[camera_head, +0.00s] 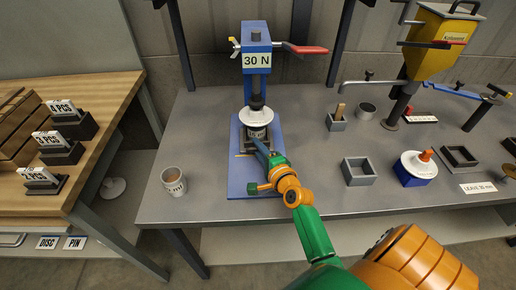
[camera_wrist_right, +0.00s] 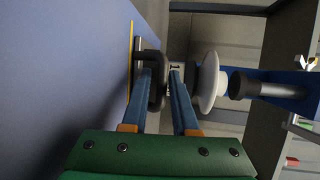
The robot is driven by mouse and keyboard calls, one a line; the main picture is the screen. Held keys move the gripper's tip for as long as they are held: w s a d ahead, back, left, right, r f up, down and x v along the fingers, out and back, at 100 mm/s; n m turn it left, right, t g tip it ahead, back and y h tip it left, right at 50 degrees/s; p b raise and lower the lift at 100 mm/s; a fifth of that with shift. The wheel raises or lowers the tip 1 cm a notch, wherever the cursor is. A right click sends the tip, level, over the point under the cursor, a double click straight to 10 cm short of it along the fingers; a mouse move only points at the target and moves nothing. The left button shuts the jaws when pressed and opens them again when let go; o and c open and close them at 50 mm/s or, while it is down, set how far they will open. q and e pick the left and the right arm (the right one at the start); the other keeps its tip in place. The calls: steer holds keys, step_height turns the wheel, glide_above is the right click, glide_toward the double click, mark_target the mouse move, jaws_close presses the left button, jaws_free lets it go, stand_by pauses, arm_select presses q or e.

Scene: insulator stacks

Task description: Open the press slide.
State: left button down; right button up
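The blue press (camera_head: 257,58) with a "30 N" sign stands at the back middle of the grey bench, on a blue base plate (camera_head: 240,178). Its dark ram (camera_head: 256,95) is above a white disc (camera_head: 257,116) on a small labelled body, which sits in a dark holder at the base. The disc (camera_wrist_right: 209,82) and ram (camera_wrist_right: 265,88) also show in the wrist view. My right gripper (camera_head: 262,148) is at the holder's front, its fingers apart in the wrist view (camera_wrist_right: 164,75). A dark rounded part (camera_wrist_right: 157,82) shows between them; contact is unclear. My left gripper is out of view.
A red-handled lever (camera_head: 305,49) sticks out right of the press. A cup (camera_head: 174,181) stands at the bench's left front. An open grey box (camera_head: 359,171) and a blue-and-white part (camera_head: 415,168) stand on the right. A yellow hopper (camera_head: 440,42) is behind them.

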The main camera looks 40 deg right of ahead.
steer(key=shift+s+r, duration=0.15)
steer(key=shift+s, duration=0.05)
jaws_close()
stand_by(1.1)
